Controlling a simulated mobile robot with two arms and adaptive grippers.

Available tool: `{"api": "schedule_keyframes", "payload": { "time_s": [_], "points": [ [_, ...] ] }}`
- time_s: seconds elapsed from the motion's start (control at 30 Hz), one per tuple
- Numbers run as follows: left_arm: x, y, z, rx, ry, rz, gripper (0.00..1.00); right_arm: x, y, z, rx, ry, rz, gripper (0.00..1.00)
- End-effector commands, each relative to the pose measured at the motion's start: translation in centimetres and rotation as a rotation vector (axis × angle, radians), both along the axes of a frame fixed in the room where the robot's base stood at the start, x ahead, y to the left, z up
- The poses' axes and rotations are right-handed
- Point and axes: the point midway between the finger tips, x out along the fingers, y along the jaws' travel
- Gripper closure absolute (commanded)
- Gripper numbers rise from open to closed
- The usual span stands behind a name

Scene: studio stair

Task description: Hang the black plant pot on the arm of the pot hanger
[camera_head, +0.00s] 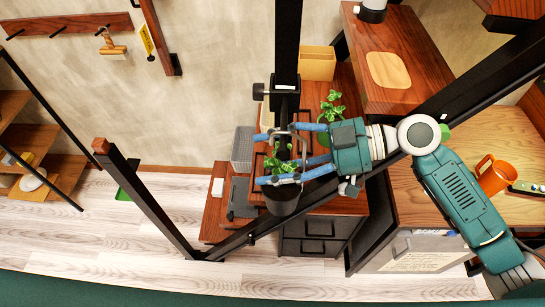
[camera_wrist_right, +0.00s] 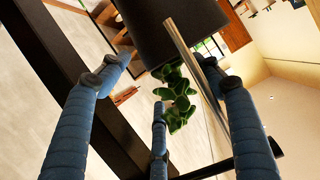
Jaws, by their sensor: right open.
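The black plant pot (camera_head: 282,203) with a green plant (camera_head: 279,166) is upright in the head view, in front of the pot hanger (camera_head: 285,103), a dark fitting on the black post. Its thin grey handle (camera_head: 304,150) rises toward the hanger's arm. I cannot tell whether it is hooked over. My right gripper (camera_head: 262,159) comes in from the right, its blue fingers open around the plant and handle. In the right wrist view, the pot (camera_wrist_right: 170,28), leaves (camera_wrist_right: 177,95) and grey handle (camera_wrist_right: 197,78) lie between the spread fingers. My left gripper is not in view.
A slanting black rail (camera_head: 232,243) crosses near the pot. Behind stand a wooden cabinet (camera_head: 330,200), a second green plant (camera_head: 332,105) and a tan box (camera_head: 318,62). An orange mug (camera_head: 495,176) is on the desk at right. Pale floor (camera_head: 60,240) is clear at lower left.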

Motion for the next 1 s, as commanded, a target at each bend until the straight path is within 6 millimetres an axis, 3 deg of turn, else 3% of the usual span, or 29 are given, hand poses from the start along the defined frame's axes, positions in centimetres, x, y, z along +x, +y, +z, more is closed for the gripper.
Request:
{"api": "schedule_keyframes", "payload": {
  "time_s": [0.6,1.0],
  "points": [
    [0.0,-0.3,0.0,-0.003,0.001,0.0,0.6,0.0,-6.9,2.6,0.001,-0.001,-0.002,0.35],
    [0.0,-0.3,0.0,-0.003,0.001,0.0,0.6,0.0,-7.5,2.9,0.002,0.0,0.0,0.35]
  ]
}}
